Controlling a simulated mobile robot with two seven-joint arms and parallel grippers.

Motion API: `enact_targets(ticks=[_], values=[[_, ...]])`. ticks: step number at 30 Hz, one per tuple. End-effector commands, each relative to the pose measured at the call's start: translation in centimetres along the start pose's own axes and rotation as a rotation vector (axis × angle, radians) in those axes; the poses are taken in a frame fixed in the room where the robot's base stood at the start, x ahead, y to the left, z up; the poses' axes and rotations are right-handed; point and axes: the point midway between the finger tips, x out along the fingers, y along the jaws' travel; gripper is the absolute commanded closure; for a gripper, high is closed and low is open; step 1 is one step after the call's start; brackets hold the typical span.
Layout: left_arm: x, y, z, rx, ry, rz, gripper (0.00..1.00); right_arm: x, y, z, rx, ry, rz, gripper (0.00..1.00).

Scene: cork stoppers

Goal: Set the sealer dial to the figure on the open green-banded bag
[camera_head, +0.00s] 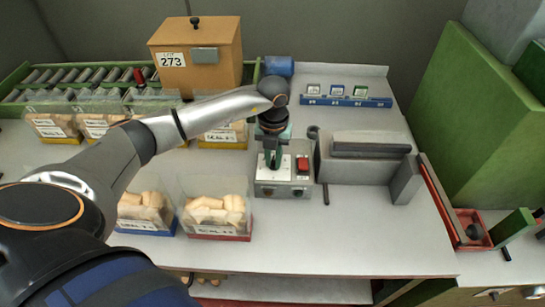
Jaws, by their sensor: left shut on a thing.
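The sealer's grey control box (268,190) stands mid-table, with a red switch (303,165) and a pale face plate. My left gripper (273,158) points down onto that plate and is shut, apparently on the dial, which the fingers hide. The dial's setting cannot be read. The sealer's grey body (350,171) with its dark bar stands just right. A red-based bag (215,206) of corks stands front left of the box, beside a blue-based bag (147,212). I cannot make out a green band on any bag. My right gripper is not in view.
More cork bags (52,127) stand behind my left arm, partly hidden. A wooden box (197,55) marked 273 and a roller rack (75,75) are at the back. A blue strip (345,102) holds three small cards. A green block (470,110) stands right.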

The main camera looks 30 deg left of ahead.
Motion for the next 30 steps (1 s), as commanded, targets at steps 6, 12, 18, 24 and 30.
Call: enact_targets(ticks=[6,12,18,24,30], values=[[-0.18,-0.09,0.12,-0.113,-0.003,-0.001,1.0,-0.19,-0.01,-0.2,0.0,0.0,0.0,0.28],[-0.16,-0.13,0.14,-0.168,-0.004,-0.001,1.0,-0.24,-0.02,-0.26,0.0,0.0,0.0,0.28],[-0.15,-0.14,0.15,-0.184,-0.004,-0.001,1.0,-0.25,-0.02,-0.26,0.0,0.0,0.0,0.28],[-0.15,-0.14,0.17,-0.184,-0.004,-0.001,1.0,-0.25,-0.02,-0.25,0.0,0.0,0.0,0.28],[-0.15,-0.14,0.16,-0.184,-0.004,-0.001,0.72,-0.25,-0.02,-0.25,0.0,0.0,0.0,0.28]])
